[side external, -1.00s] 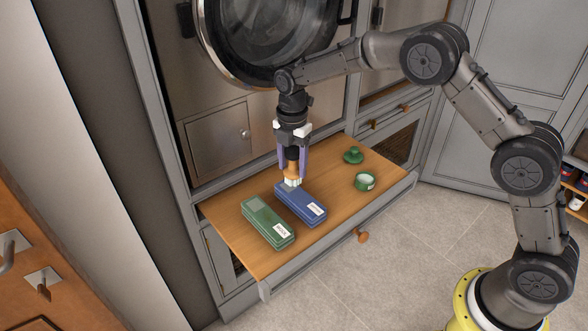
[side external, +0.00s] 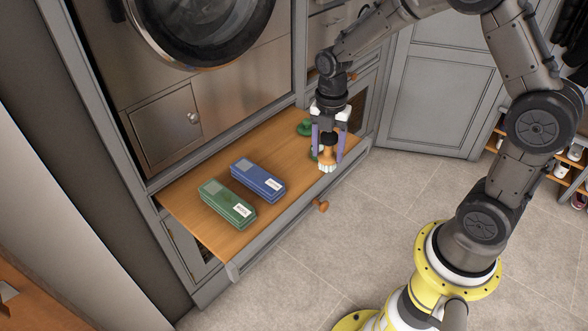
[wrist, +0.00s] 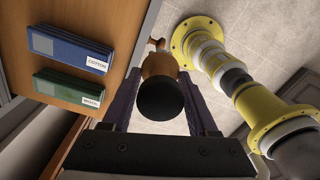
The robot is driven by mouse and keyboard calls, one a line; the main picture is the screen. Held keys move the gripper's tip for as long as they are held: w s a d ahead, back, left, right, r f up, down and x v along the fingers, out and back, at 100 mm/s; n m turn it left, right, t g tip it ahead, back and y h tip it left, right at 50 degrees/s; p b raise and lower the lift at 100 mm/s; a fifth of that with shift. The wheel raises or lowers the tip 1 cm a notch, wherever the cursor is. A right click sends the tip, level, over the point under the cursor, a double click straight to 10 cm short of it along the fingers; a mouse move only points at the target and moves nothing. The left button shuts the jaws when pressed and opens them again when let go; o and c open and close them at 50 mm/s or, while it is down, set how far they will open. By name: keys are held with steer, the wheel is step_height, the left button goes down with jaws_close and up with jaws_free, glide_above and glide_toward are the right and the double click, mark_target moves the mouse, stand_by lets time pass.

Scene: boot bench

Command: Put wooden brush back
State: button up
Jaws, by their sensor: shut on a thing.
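The wooden brush (side external: 326,158) has an orange-brown wooden body, white bristles pointing down and a black top. My gripper (side external: 328,155) is shut on it, with one purple finger on each side. The brush hangs upright near the front right edge of the wooden pull-out board (side external: 220,232); whether the bristles clear the board edge is hard to tell. In the wrist view, the brush's black top (wrist: 160,98) and wooden body (wrist: 158,66) show between the fingers; the bristles are hidden there.
A blue box (side external: 257,180) labelled COTTON and a green box (side external: 227,204) lie on the board. A green lid (side external: 304,128) sits behind my gripper. A green tin (side external: 313,153) is mostly hidden by a finger. A drawer knob (side external: 322,206) sticks out in front.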

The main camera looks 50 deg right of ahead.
steer(key=shift+s+d+r, duration=0.25)
steer(key=shift+d+r, duration=0.1)
steer(key=shift+d, duration=0.05)
steer(key=shift+w+d+r, duration=0.1)
steer(key=shift+w+d, duration=0.05)
steer(key=shift+d, duration=0.05)
steer(key=w+f, duration=0.3)
steer(key=w, duration=0.1)
steer(key=w+d+f, duration=0.1)
steer(key=w+f, duration=0.2)
steer(key=w, duration=0.2)
steer(key=w+d+f, duration=0.1)
steer(key=w+f, duration=0.2)
steer(key=w, duration=0.1)
steer(key=shift+w+f, duration=0.2)
steer(key=shift+f, duration=0.1)
steer(key=shift+w+f, duration=0.15)
steer(key=shift+f, duration=1.45)
steer(key=shift+f, duration=0.2)
steer(key=o, duration=1.4)
steer(key=shift+c, duration=0.2)
